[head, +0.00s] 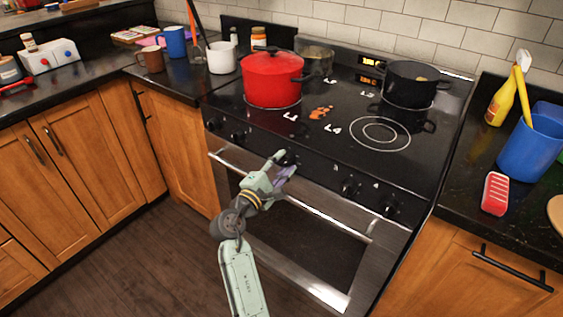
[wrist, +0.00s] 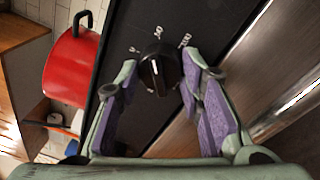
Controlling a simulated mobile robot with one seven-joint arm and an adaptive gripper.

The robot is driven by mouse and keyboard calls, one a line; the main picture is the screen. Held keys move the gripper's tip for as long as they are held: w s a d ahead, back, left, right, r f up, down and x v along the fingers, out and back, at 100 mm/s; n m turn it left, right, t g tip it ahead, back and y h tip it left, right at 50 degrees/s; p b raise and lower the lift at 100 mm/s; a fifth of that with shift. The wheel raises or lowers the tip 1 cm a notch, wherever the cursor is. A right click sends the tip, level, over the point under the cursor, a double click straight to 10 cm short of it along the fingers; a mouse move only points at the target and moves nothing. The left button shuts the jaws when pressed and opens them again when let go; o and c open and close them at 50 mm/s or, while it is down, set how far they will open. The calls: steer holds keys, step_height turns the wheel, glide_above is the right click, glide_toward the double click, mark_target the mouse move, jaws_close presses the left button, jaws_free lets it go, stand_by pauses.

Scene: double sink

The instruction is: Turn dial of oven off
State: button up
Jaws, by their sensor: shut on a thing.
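The oven (head: 300,240) has a black front panel with a row of dials above its glass door. My gripper (head: 281,166) is at the middle dial (head: 290,157) of that panel, which it partly covers. In the wrist view the black dial (wrist: 157,70) sits between the two purple-padded fingertips, one on each side. My gripper is shut on it.
Other dials (head: 348,187) sit left and right on the panel. The metal door handle (head: 330,222) runs just below my gripper. A red pot (head: 272,80) and a black pot (head: 409,84) stand on the stovetop. The floor in front is clear.

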steer(key=n, duration=0.5)
steer(key=shift+r+n, duration=0.1)
steer(key=shift+n, duration=0.2)
steer(key=n, duration=0.4)
steer(key=shift+n+g, duration=0.3)
steer(key=shift+g, duration=0.1)
steer(key=o, duration=1.2)
steer(key=shift+c, duration=0.2)
steer(key=v, duration=1.2)
steer(key=shift+r, duration=0.1)
